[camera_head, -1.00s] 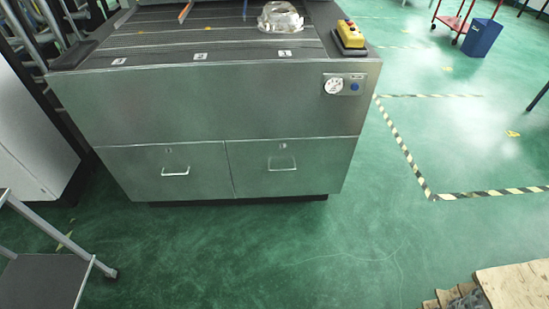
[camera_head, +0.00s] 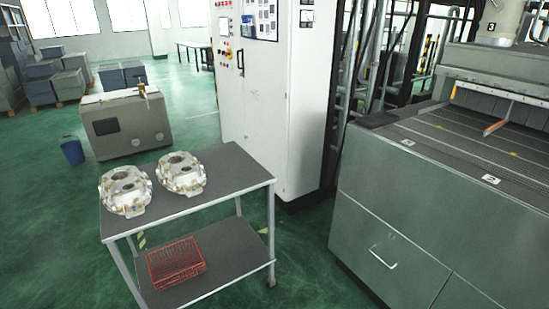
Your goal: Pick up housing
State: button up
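Two silvery cast aluminium housings stand on the dark top of a two-tier metal table in the head view. The left housing (camera_head: 125,191) is near the table's left end, and the right housing (camera_head: 181,174) is just beside it, a little farther back. Both show a round central opening facing up. I cannot tell which of them the task means. My gripper is not in view.
The table (camera_head: 225,172) has a lower shelf with a red wire basket (camera_head: 175,262). A white cabinet (camera_head: 275,90) stands behind it, and a grey conveyor machine (camera_head: 420,190) is at the right. A blue bin (camera_head: 73,151) stands on green floor at the left.

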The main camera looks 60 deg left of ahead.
aim_at(126, 188)
jog(key=u, duration=2.45)
jog(key=i+l, duration=0.1)
jog(key=l, duration=0.4)
jog(key=i+l, duration=0.1)
jog(key=l, duration=0.45)
jog(key=i+l, duration=0.15)
jog(key=l, duration=0.35)
jog(key=i+l, duration=0.1)
jog(key=l, duration=0.4)
jog(key=i+l+u, duration=0.1)
jog(key=l, duration=0.45)
jog(key=i+l, duration=0.1)
jog(key=l, duration=0.4)
jog(key=i+l, duration=0.1)
jog(key=l, duration=0.45)
